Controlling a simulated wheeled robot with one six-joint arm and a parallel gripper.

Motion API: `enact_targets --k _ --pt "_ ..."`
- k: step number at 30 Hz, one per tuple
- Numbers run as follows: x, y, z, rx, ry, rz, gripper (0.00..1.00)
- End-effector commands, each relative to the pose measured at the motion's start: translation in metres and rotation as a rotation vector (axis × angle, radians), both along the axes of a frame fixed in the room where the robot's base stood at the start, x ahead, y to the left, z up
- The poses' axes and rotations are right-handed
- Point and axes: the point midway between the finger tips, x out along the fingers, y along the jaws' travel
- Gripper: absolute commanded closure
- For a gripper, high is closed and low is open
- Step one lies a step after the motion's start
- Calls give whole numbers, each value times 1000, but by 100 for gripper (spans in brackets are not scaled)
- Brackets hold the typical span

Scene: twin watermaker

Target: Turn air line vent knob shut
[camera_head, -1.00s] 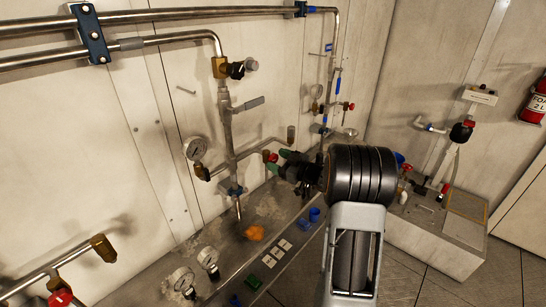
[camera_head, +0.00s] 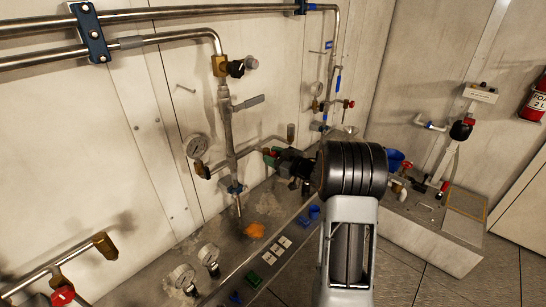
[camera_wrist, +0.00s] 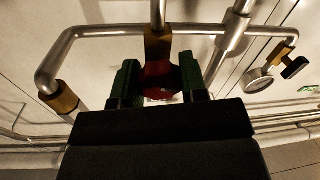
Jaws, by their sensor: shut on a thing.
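The red vent knob (camera_wrist: 157,74) sits on a brass valve body (camera_wrist: 158,45) below a horizontal steel pipe in the wrist view. My gripper (camera_wrist: 158,85) has its two green fingers on either side of the red knob, shut on it. In the head view my gripper (camera_head: 272,158) reaches left to the wall piping, and its fingers mostly hide the knob. How far the knob is turned cannot be told.
A pressure gauge (camera_head: 195,146) and an upright pipe with a grey lever (camera_head: 249,102) stand left of my gripper. Another red-handled valve (camera_head: 62,296) is at lower left.

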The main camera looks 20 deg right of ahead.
Motion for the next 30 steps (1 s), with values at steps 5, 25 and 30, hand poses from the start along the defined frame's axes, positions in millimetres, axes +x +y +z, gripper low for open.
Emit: enact_targets --k 5,25,30 --pt "0 0 0 2 1 1 84" --pt "0 0 0 245 112 2 56" --pt "0 0 0 245 112 2 39"
